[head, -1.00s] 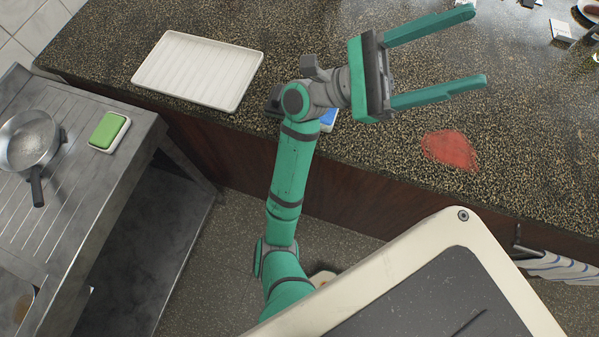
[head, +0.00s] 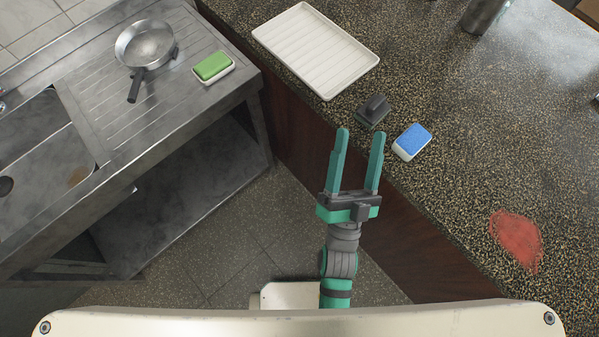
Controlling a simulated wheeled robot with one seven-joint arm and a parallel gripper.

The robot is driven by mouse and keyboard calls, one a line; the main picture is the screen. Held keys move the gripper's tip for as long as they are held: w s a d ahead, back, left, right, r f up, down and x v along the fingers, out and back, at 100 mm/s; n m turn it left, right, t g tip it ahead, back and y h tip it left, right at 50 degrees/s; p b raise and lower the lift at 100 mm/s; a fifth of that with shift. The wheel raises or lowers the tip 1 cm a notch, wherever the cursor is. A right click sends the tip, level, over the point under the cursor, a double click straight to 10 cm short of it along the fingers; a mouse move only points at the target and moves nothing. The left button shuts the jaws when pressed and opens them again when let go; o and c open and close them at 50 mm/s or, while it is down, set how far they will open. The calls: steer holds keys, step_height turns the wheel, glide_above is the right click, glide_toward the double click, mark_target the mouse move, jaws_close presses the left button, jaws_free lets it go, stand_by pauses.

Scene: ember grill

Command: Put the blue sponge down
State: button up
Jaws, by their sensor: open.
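The blue sponge (head: 414,139), blue on top with a white lower part, rests on the speckled counter (head: 455,200) near its front edge. My gripper (head: 359,142) is open and empty. Its two green fingers point up the picture, to the left of the sponge and apart from it. The fingertips show over the counter's front edge.
A dark grey block with a handle (head: 373,111) sits left of the sponge. A white ribbed tray (head: 316,50) lies behind it. A red patch (head: 516,240) marks the counter at right. A steel sink unit at left holds a pan (head: 146,45) and a green sponge (head: 212,66) in a white dish.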

steer(key=s+a+f+n+g+y, duration=0.2)
steer(key=s+a+f+n+g, duration=0.2)
steer(key=f, duration=0.5)
steer(key=s+a+f+n+g+y, duration=0.2)
steer(key=s+a+f+n+g, duration=0.2)
steer(key=s+a+f, duration=0.4)
steer(key=s+f+g, duration=0.1)
steer(key=s+f, duration=0.1)
steer(key=s, duration=0.1)
steer(key=shift+s+n+g, duration=0.2)
steer(key=shift+n+g, duration=0.1)
steer(key=shift+n, duration=0.1)
